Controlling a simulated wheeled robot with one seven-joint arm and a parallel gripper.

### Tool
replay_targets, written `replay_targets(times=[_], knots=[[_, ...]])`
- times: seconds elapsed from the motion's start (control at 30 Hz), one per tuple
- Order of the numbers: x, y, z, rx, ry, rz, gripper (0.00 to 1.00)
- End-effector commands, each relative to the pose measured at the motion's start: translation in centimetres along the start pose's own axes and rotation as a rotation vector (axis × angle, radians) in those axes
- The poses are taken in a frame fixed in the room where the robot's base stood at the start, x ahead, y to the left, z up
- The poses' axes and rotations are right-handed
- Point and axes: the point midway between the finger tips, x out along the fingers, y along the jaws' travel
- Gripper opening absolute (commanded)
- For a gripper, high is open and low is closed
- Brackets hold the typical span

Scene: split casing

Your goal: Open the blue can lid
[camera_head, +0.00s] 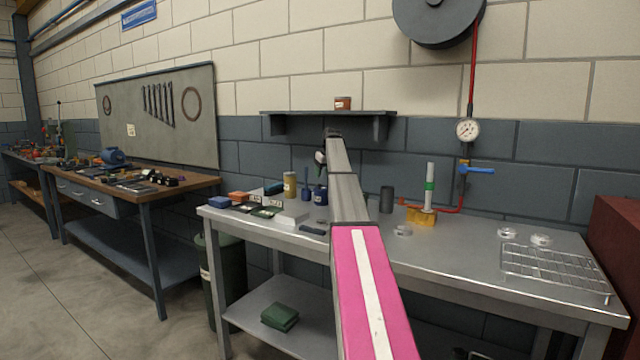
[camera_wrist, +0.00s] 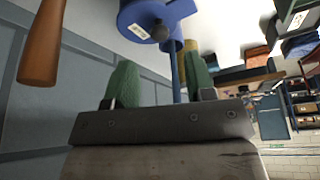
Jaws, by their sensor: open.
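A blue can (camera_wrist: 128,14) with a pale label and a dark round knob (camera_wrist: 160,33) shows at the top of the wrist view, where the scene looks upside down. In the head view, the blue can (camera_head: 319,196) stands on the metal bench, partly hidden by my arm. My gripper (camera_head: 320,158) is above it, near the shelf. In the wrist view my gripper's green fingers (camera_wrist: 160,82) are apart and empty, with the knob beyond their tips. I see no contact.
A dark cylinder (camera_head: 386,199) is to the right. A wall shelf (camera_head: 300,113) is close to my gripper. A brown handle (camera_wrist: 42,42) shows at the wrist view's left.

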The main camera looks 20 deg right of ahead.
Motion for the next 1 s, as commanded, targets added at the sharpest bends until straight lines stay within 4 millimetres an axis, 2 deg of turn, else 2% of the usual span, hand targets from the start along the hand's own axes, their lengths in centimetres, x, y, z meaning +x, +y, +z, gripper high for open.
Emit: replay_targets(times=[0.1, 0.3, 0.47, 0.73, 0.77, 0.9, 1.0], knots=[[2.2, 0.0, -0.1, 0.000, 0.000, 0.000, 0.50], [4.7, 0.0, -0.1, 0.000, 0.000, 0.000, 0.50], [5.5, 0.0, -0.1, 0.000, 0.001, 0.001, 0.50], [5.6, 0.0, 0.0, 0.000, 0.001, 0.001, 0.50], [5.6, 0.0, 0.0, 0.000, 0.001, 0.001, 0.46], [5.6, 0.0, 0.0, 0.000, 0.001, 0.001, 0.01], [5.6, 0.0, 0.0, 0.000, 0.001, 0.000, 0.00]])
